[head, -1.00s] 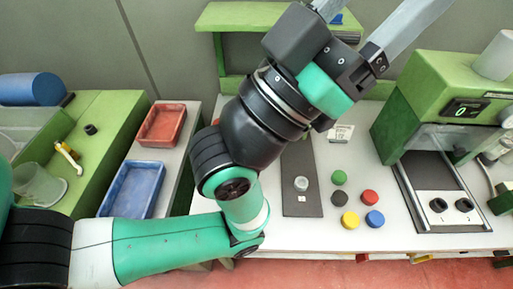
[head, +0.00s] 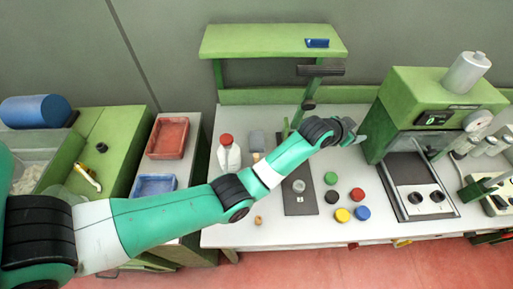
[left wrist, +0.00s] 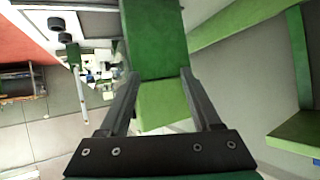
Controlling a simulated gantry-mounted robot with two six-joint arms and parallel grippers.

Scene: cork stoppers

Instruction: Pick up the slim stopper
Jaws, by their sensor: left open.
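A small tan cork-like piece (head: 258,220) lies near the front left of the white bench in the head view. It may be a stopper, but I cannot tell whether it is the slim one. My left gripper (head: 358,136) is far to its right and farther back, above the bench beside the green machine. In the left wrist view the jaws (left wrist: 159,76) are apart with nothing held between them; green surfaces show behind. No stopper can be made out there. My right gripper is not in view.
Several coloured discs, including a red one (head: 357,194), lie beside a dark mat (head: 300,207). A red-capped white bottle (head: 229,157) stands at the back left. The green machine (head: 430,95) stands right of the gripper. Red (head: 167,139) and blue (head: 154,186) trays lie left.

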